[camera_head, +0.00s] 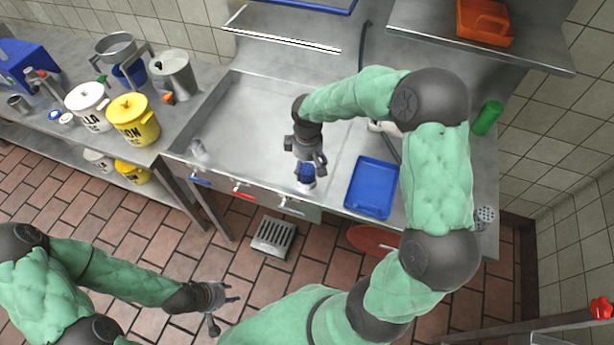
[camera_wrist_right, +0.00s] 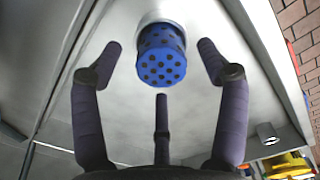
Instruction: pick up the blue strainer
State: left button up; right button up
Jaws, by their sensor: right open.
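The blue strainer (camera_head: 306,171) stands on the steel counter near its front edge, just below my right gripper in the head view. In the right wrist view the blue strainer (camera_wrist_right: 161,56) shows a round end dotted with dark holes, above a pale base. My right gripper (camera_head: 306,158) is open, its fingers spread over the strainer. In the wrist view one finger is on each side of the strainer and a third is below it, with gaps visible. My left gripper (camera_head: 222,306) is open and empty over the floor, far from the strainer.
A blue tray (camera_head: 372,187) lies right of the strainer. A green cylinder (camera_head: 487,118) and a perforated grey item (camera_head: 485,216) are at the right. A yellow pot (camera_head: 133,120) stands on the left table. The counter's middle is mostly clear.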

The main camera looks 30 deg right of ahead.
notch_tip(320, 180, down, 2)
jog(key=shift+f, duration=0.2)
jog(key=c, duration=1.3)
jog(key=shift+o, duration=0.2)
jog(key=shift+r, duration=0.1)
